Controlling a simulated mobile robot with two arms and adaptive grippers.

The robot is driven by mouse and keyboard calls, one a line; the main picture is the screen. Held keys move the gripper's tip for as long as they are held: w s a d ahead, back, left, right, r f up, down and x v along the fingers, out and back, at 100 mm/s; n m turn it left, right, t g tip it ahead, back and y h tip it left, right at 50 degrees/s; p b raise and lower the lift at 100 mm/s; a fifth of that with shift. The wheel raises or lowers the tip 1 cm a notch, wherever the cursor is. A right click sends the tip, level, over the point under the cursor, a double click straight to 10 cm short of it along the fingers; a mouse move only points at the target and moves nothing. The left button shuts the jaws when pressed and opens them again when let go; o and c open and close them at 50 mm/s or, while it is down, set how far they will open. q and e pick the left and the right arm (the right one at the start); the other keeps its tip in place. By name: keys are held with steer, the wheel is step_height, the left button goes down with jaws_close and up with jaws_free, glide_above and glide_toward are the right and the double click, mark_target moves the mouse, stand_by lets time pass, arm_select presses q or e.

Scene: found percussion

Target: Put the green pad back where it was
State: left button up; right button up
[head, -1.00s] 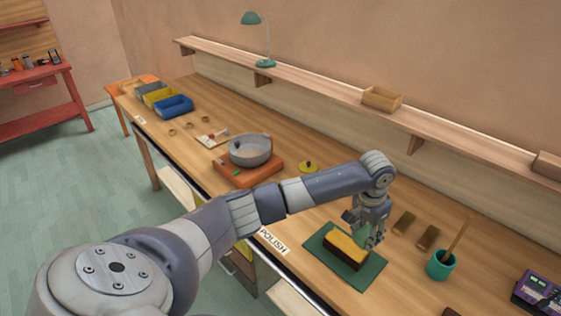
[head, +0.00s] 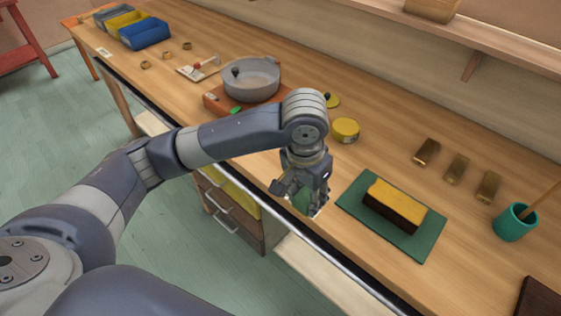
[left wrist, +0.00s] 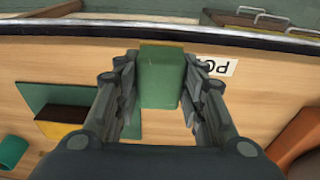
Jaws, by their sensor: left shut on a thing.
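My left gripper (head: 303,192) is shut on the green pad (left wrist: 161,78), a small green block between the fingers in the left wrist view. In the head view the pad (head: 302,203) shows only partly below the fingers. The gripper is near the bench's front edge, left of a dark green mat (head: 352,207). A brown block with a yellow top (head: 395,206) lies on that mat. A white label (left wrist: 222,66) lies on the bench beside the gripper in the left wrist view. My right gripper is not in view.
A yellow tin (head: 345,130) and a grey bowl (head: 251,80) on an orange base stand behind the gripper. Several brass bars (head: 457,168) and a teal cup (head: 514,223) are to the right. The bench (head: 250,178) drops off at its front edge.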

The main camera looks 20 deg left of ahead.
arm_select(q)
steer(key=shift+w+a, duration=0.2)
steer(key=shift+w, duration=0.15)
steer(key=w+a, duration=0.1)
steer(key=w, duration=0.3)
steer(key=w+a+p, duration=0.1)
steer(key=w+a, duration=0.1)
steer(key=w, duration=0.2)
steer(key=w+a+f+p, duration=0.1)
steer(key=w+a, duration=0.1)
steer(key=w, duration=0.2)
steer(key=shift+w+a, duration=0.1)
steer(key=shift+a, duration=0.1)
steer(key=shift+w+a+f+p, duration=0.15)
steer(key=shift+w+a+p, duration=0.15)
steer(key=shift+w, duration=0.25)
steer(key=shift+f+p, duration=0.5)
steer(key=shift+f, duration=1.3)
steer(key=o, duration=1)
steer(key=shift+f, duration=0.15)
